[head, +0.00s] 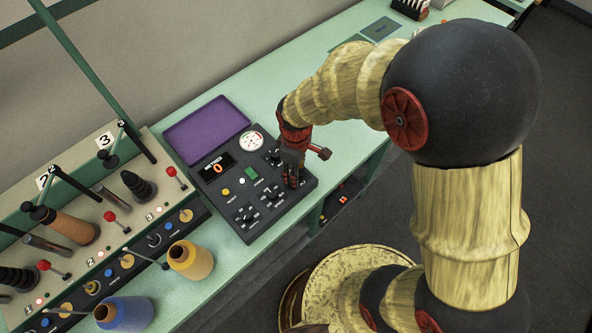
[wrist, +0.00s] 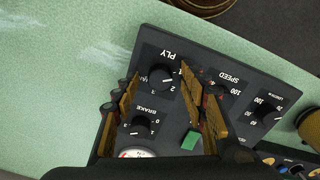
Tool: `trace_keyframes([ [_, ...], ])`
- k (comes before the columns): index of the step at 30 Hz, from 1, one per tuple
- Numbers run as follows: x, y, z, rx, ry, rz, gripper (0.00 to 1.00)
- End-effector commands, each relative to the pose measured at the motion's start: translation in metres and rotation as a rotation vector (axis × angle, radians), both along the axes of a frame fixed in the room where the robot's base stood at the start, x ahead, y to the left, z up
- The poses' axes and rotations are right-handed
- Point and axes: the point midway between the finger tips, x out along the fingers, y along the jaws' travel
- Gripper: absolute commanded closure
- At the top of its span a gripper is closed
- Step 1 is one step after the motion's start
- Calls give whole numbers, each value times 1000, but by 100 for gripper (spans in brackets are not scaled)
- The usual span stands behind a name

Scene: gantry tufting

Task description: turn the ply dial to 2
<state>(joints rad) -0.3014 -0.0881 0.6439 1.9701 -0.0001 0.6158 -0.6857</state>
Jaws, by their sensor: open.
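The black ply dial (wrist: 161,77) sits on the dark control panel (wrist: 225,65), under its upside-down PLY label in the wrist view. A small white mark shows on the knob's right side, near the printed numbers; I cannot tell exactly which number it points at. My gripper (wrist: 160,84) is open, with one finger on each side of the ply dial in the picture. I cannot tell whether the fingers touch the knob or are still above it. In the head view my gripper (head: 292,178) points down over the panel's right end and hides the dial.
The brake dial (wrist: 140,124) and speed dial (wrist: 216,91) flank the ply dial closely. A green button (wrist: 190,140) and a round gauge (head: 251,141) are on the panel. A purple pad (head: 206,128) lies behind it. Yarn cones (head: 190,260) stand left.

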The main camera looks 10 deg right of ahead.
Motion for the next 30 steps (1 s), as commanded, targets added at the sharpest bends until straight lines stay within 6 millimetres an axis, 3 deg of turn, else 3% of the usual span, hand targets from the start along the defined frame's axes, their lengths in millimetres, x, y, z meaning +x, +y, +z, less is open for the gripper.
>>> trace_keyframes([
  [6, 0, 0, 0, 0, 0, 0, 58],
  [27, 0, 0, 0, 0, 0, 0, 98],
  [30, 0, 0, 0, 0, 0, 0, 100],
])
